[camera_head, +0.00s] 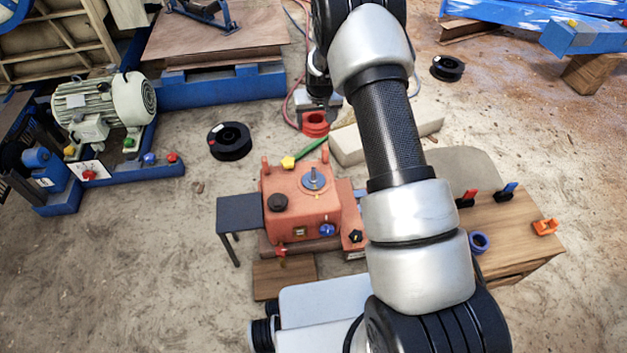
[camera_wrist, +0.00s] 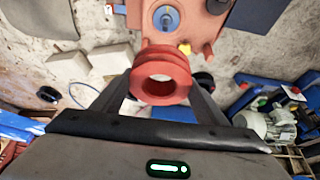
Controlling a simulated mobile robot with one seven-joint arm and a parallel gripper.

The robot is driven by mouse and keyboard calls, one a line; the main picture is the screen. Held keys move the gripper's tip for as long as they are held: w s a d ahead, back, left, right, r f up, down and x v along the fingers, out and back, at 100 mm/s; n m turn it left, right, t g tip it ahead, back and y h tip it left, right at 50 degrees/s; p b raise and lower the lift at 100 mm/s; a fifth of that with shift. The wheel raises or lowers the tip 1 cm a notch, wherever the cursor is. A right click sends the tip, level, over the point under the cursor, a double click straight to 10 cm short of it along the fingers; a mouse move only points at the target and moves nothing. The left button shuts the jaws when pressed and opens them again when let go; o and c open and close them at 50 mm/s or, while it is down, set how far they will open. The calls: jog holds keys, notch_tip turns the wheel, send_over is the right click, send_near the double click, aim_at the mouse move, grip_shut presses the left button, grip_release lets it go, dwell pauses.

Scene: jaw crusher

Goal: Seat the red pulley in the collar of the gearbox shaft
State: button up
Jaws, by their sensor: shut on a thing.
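The red pulley (camera_head: 315,130) is a grooved ring with a central hole. My gripper (camera_head: 317,110) is shut on it and holds it behind the orange gearbox (camera_head: 325,205). In the wrist view the pulley (camera_wrist: 160,62) sits between the two fingers of my gripper (camera_wrist: 162,80), its bore facing the camera. The gearbox shaft, with its grey round collar (camera_head: 313,180), stands on top of the gearbox. It shows in the wrist view as a blue-grey disc with a central stub (camera_wrist: 166,18), beyond the pulley and apart from it. The collar's inside is not clear.
A yellow knob (camera_head: 288,162) and a green bar (camera_head: 310,147) are at the gearbox's back edge. A pale block (camera_head: 390,133) lies right of the pulley. A black spool (camera_head: 229,141) is on the floor at left. A wooden table (camera_head: 510,240) with small parts stands right.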

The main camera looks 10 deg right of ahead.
send_over(314, 171)
notch_tip(314, 171, down, 11)
jog(key=f, duration=0.4)
jog(key=w+f+b, duration=0.1)
jog(key=f, duration=0.4)
jog(key=f+b, duration=0.1)
jog(key=f, duration=0.4)
jog(key=shift+w+f, duration=0.1)
jog(key=shift+w, duration=0.05)
jog(key=shift+f+b, duration=0.9)
jog(key=shift+f, duration=1.25)
jog(key=shift+f, duration=0.2)
jog(key=o, duration=2)
jog(key=shift+f, duration=0.1)
jog(key=shift+o, duration=0.2)
